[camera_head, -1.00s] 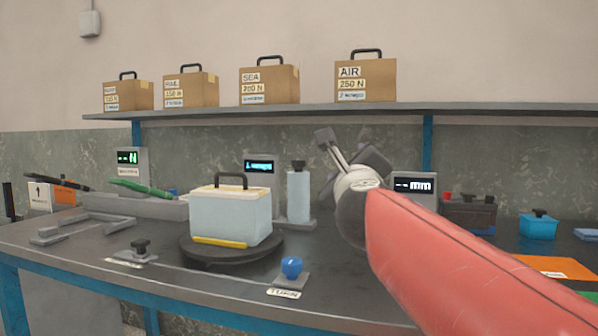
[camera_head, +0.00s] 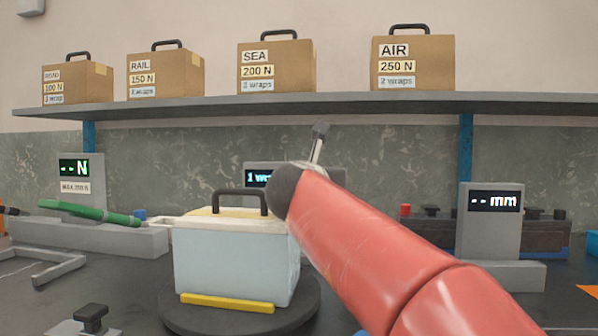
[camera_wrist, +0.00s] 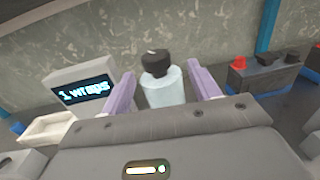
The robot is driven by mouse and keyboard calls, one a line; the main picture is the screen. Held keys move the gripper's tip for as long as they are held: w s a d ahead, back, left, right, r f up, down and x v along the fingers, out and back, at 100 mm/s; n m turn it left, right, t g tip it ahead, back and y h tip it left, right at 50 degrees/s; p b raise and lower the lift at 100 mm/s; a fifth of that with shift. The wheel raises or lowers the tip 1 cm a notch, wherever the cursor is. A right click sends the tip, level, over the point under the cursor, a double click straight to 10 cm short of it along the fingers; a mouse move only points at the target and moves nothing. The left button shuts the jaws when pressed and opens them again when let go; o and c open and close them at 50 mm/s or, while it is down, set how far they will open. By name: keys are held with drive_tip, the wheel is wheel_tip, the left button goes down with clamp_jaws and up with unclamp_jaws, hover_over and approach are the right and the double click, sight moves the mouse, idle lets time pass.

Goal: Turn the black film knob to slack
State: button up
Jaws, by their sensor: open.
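The black film knob (camera_wrist: 156,62) sits on top of the upright pale film roll (camera_wrist: 162,88) in the wrist view. My gripper (camera_wrist: 160,72) is open, with one lilac finger to the left of the knob and roll and the other to the right. No contact between the fingers and the knob shows. In the head view my arm hides the knob and roll, and only a part of my gripper (camera_head: 319,143) shows above it.
A pale blue box (camera_head: 232,265) with a handle stands on a dark turntable (camera_head: 290,318), left of my arm. A wraps display (camera_wrist: 83,92) stands left of the roll. A shelf (camera_head: 400,104) with cartons runs above, and a mm display (camera_head: 492,225) stands right.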

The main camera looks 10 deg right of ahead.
drive_tip(key=x, duration=0.5)
drive_tip(key=p+x, duration=0.1)
drive_tip(key=x, duration=0.2)
drive_tip(key=shift+w+a, duration=0.25)
drive_tip(key=shift+w, duration=0.05)
drive_tip(key=c, duration=1)
drive_tip(key=shift+r, duration=0.1)
drive_tip(key=shift+y+p, duration=0.3)
drive_tip(key=shift+r+n+t+y+p, duration=0.2)
drive_tip(key=shift+n+t+y+p, duration=0.3)
drive_tip(key=shift+n+y+p, duration=0.5)
drive_tip(key=y+p, duration=0.1)
drive_tip(key=n+y+p, duration=0.1)
drive_tip(key=shift+a+f+y, duration=0.1)
drive_tip(key=shift+a+y, duration=0.1)
drive_tip(key=shift+y, duration=0.1)
drive_tip(key=shift+a+n+y+p, duration=0.2)
drive_tip(key=shift+n+y+p, duration=0.7)
drive_tip(key=shift+y+p, duration=0.1)
